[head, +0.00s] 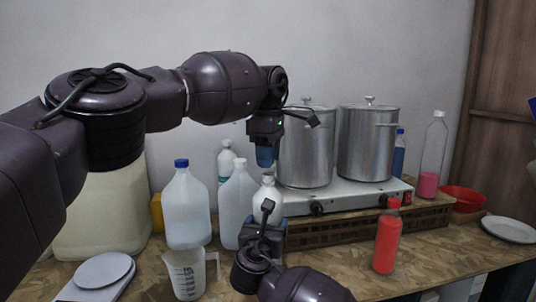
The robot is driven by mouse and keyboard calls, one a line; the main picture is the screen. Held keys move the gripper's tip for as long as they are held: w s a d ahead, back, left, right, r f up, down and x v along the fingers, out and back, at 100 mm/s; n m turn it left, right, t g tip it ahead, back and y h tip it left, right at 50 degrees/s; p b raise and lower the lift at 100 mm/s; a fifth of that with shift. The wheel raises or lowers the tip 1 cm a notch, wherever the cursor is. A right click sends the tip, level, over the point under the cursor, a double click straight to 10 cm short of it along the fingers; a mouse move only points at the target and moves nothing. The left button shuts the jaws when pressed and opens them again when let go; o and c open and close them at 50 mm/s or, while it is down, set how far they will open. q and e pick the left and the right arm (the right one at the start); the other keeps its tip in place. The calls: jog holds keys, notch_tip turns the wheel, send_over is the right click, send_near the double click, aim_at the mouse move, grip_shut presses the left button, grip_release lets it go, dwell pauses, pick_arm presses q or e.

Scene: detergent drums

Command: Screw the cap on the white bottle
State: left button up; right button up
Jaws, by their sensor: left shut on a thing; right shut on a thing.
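The white bottle (267,200) stands upright near the middle of the table, in front of the burner unit. My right gripper (264,226) comes from below and is shut on the bottle's lower body, which it partly hides. My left gripper (265,161) points straight down just above the bottle's neck, its bluish fingers shut on the cap. The fingers hide the cap, and I cannot tell whether it touches the neck.
Two steel pots (306,150) stand on the white burner unit (345,197) behind. Large jugs (186,207) and a measuring jug (185,273) are to the left. A scale (103,271) is front left.

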pick_arm(q)
jog(key=shift+f, duration=0.1)
jog(key=shift+f, duration=0.8)
jog(key=shift+f, duration=0.55)
dwell(0.5)
pick_arm(e)
jog(key=c, duration=0.5)
pick_arm(q)
jog(key=m, duration=0.4)
jog(key=shift+m, duration=0.4)
jog(key=m, duration=0.5)
jog(key=shift+m, duration=0.3)
jog(key=m, duration=0.9)
pick_arm(e)
jog(key=shift+o, duration=0.2)
